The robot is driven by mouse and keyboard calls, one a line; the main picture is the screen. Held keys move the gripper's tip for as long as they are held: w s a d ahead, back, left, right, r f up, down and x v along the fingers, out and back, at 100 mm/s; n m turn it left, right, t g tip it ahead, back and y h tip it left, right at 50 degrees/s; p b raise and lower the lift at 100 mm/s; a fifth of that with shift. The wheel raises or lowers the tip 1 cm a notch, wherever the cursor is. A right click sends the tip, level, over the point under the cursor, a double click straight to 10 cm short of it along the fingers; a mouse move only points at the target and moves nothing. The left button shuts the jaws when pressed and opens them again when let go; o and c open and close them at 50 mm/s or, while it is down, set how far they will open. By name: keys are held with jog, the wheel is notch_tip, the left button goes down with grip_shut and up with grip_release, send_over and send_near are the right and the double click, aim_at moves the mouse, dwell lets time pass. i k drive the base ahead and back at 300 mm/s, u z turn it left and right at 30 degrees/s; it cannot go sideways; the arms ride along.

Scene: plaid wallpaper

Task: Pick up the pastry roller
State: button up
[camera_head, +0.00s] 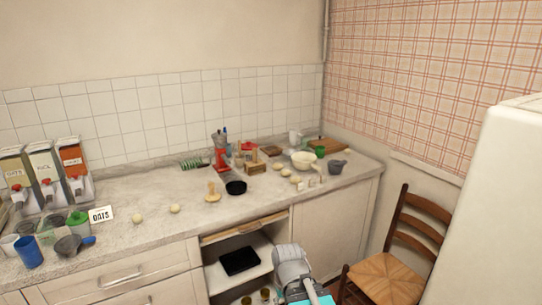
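A small light-wood tool (212,192) with a knobbed, T-like shape is on the worktop (110,240), left of a black bowl. It looks like the pastry roller, but it is too small to be certain. My grey and teal arm shows at the bottom centre, in front of the open cabinet and well below the worktop. My gripper's fingers cannot be made out in this view. The arm is apart from the wooden tool.
The black bowl (236,187) and a red coffee grinder (221,158) stand near the tool. Pale dough balls (174,208) lie left of it. Dispensers (75,165) and cups fill the left end. A chair (395,260) and white fridge (490,210) stand right.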

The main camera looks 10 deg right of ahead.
aim_at(255, 161)
jog(key=z, duration=0.15)
jog(key=i, duration=1.05)
jog(key=u, duration=0.1)
